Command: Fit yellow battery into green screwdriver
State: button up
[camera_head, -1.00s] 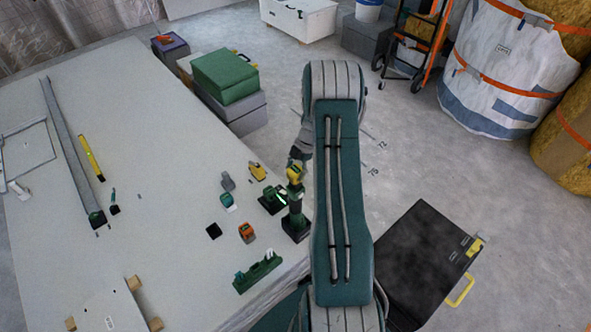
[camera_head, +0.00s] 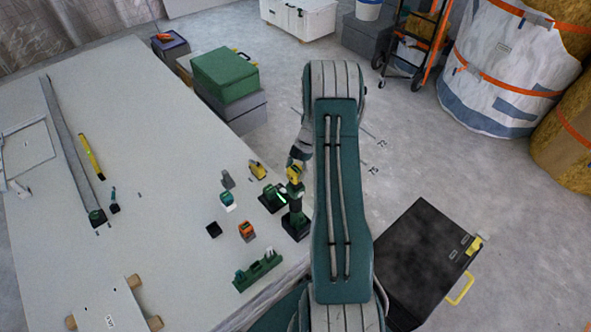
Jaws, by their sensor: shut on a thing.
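My gripper (camera_head: 297,163) is partly hidden behind my arm, at the right edge of the table. It is shut on a small yellow piece, which appears to be the yellow battery (camera_head: 294,174). The green screwdriver (camera_head: 296,205) appears to stand upright directly below, on a dark square base (camera_head: 296,228). The yellow piece is in line with its top. I cannot tell whether they touch or whether the battery is seated. The fingertips are too small to make out.
Another yellow piece (camera_head: 257,170), a green block with a bright line (camera_head: 271,198), an orange block (camera_head: 247,231) and a green rack (camera_head: 258,271) are close by on the white table (camera_head: 150,210). A black case (camera_head: 415,255) lies on the floor at right.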

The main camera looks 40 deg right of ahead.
jog(key=shift+f, duration=1.7)
dwell(0.5)
jog(key=o, duration=1.2)
